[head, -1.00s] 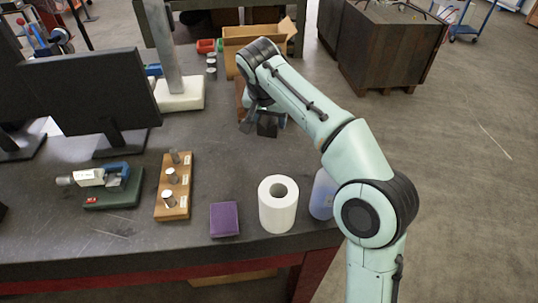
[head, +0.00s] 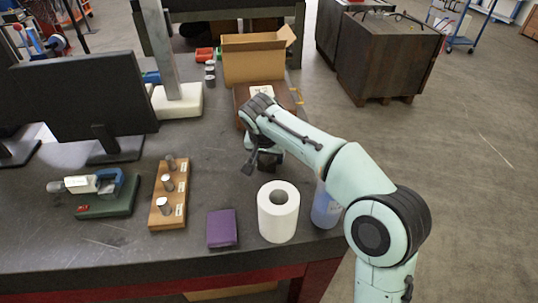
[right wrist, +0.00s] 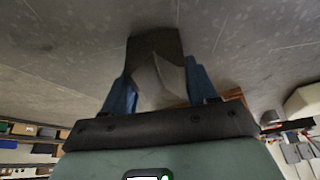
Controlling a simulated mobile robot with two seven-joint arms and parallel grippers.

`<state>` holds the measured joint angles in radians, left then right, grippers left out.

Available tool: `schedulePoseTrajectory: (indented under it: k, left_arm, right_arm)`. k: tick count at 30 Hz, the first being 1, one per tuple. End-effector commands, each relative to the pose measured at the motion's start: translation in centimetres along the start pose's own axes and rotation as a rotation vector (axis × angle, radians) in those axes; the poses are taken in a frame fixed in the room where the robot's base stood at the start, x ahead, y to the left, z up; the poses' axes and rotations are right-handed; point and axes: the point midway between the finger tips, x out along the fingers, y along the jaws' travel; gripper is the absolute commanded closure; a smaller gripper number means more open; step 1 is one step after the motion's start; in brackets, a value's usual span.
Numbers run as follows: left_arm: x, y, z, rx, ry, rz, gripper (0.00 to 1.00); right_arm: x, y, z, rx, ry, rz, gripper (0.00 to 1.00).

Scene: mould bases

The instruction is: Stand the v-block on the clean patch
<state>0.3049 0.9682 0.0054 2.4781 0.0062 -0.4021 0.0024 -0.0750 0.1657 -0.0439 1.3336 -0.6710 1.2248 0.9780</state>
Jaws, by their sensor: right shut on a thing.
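My right gripper (head: 258,163) is over the dark grey bench top (head: 215,180), behind the paper roll. In the right wrist view its two blue fingers (right wrist: 160,80) are shut on the v-block (right wrist: 152,48), a dark grey block with a paler V-shaped notch facing the camera. In the head view the v-block (head: 268,161) shows only as a small dark shape beside the fingers. Whether it touches the bench I cannot tell. I cannot pick out the clean patch on the bench for certain. My left gripper is not in view.
A white paper roll (head: 278,222), a blue bottle (head: 325,208) and a purple block (head: 222,229) stand near the front edge. A wooden rack (head: 168,200), a micrometer on a green base (head: 105,200) and a monitor (head: 80,90) are left. A cardboard box (head: 252,62) stands behind.

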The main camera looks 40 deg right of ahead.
Motion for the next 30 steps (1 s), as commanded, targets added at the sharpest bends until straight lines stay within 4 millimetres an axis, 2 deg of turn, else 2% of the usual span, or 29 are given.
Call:
schedulePoseTrajectory:
  k: [6,7,9,20,23,30]
  left_arm:
    - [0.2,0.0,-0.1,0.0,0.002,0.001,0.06]
    - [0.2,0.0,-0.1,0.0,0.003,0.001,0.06]
    - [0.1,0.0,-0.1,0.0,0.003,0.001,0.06]
    - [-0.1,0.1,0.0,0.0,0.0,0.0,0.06]
    - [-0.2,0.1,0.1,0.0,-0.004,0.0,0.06]
    - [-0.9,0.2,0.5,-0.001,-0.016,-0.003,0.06]
  right_arm:
    - [0.2,0.0,0.0,0.001,0.004,-0.003,1.0]
    - [0.3,0.0,0.1,-0.001,0.0,0.0,0.39]
    - [0.3,0.0,0.1,0.0,0.0,0.0,0.17]
    - [-0.1,0.0,-0.1,0.0,0.0,0.0,0.17]
    - [-1.3,-0.1,-0.1,-0.001,0.001,-0.002,0.17]
    - [-6.4,-0.1,-0.1,-0.001,0.003,-0.004,0.17]
